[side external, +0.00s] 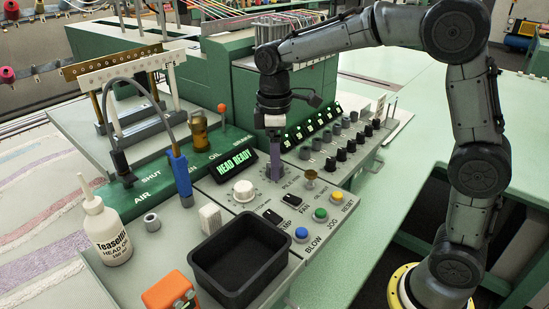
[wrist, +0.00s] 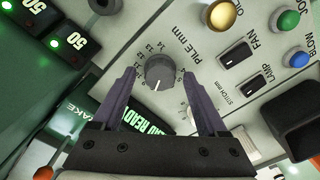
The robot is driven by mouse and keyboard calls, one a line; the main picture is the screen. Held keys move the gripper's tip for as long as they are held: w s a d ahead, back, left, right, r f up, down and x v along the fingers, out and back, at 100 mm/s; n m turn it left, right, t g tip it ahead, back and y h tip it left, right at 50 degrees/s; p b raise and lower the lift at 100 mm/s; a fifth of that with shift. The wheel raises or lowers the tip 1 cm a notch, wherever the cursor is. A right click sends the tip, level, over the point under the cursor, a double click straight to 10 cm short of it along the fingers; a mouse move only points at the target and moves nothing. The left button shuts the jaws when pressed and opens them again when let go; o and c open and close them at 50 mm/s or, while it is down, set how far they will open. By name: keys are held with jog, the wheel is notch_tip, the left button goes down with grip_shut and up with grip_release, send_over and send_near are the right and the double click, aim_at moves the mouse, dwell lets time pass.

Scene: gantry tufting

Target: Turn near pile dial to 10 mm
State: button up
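The pile dial (wrist: 159,72) is a round grey knob on the light panel, with printed numbers around it and the label "PILE mm" beside it. A pale pointer line shows on its lower edge in the wrist view; the number it points at is not clear. My gripper (wrist: 159,78) is open, with one purple finger to each side of the knob and visible gaps between. In the side view my gripper (side external: 273,165) points down at the panel, and its fingers mostly hide the dial.
A white stitch dial (side external: 243,190) stands close by on the panel. Rocker switches (side external: 291,199), a brass knob (side external: 310,181) and coloured buttons (side external: 320,214) lie to the right. The HEAD READY display (side external: 237,163) is to the left; a black bin (side external: 240,258) stands in front.

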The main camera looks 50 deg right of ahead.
grip_shut()
jog(key=shift+m, duration=0.4)
jog(key=m, duration=0.4)
jog(key=shift+r+m, duration=0.1)
jog(key=shift+m, duration=0.2)
jog(key=m, duration=0.5)
dwell(0.4)
jog(key=shift+o, duration=0.2)
grip_release()
